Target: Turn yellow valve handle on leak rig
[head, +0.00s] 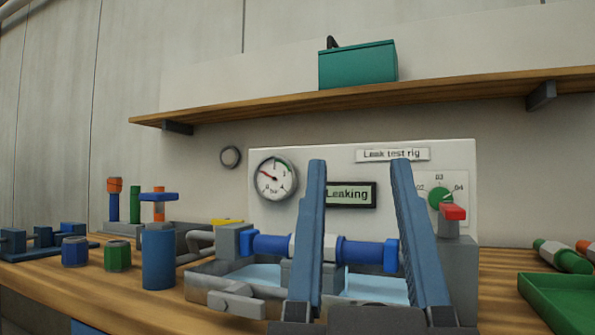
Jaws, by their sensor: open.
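The leak test rig (300,160) stands on the bench, a pale panel with a gauge and a display reading "Leaking". A small yellow handle (226,221) shows at the rig's left end, just above a grey block (233,242) and a grey pipe. Only a thin, flat piece of it is visible. My gripper (360,166) is open and empty, its two long blue fingers pointing up in front of the rig, right of the yellow handle and apart from it in the picture. The fingers hide parts of the blue pipe (365,252) and the panel.
A red handle (453,213) tops the right grey block, below a green dial (440,198). A grey tray (222,285) with light-blue inside lies under the pipe. A blue cylinder (158,260) and several small parts stand left. A green tray (560,297) is right. A shelf (350,102) hangs above.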

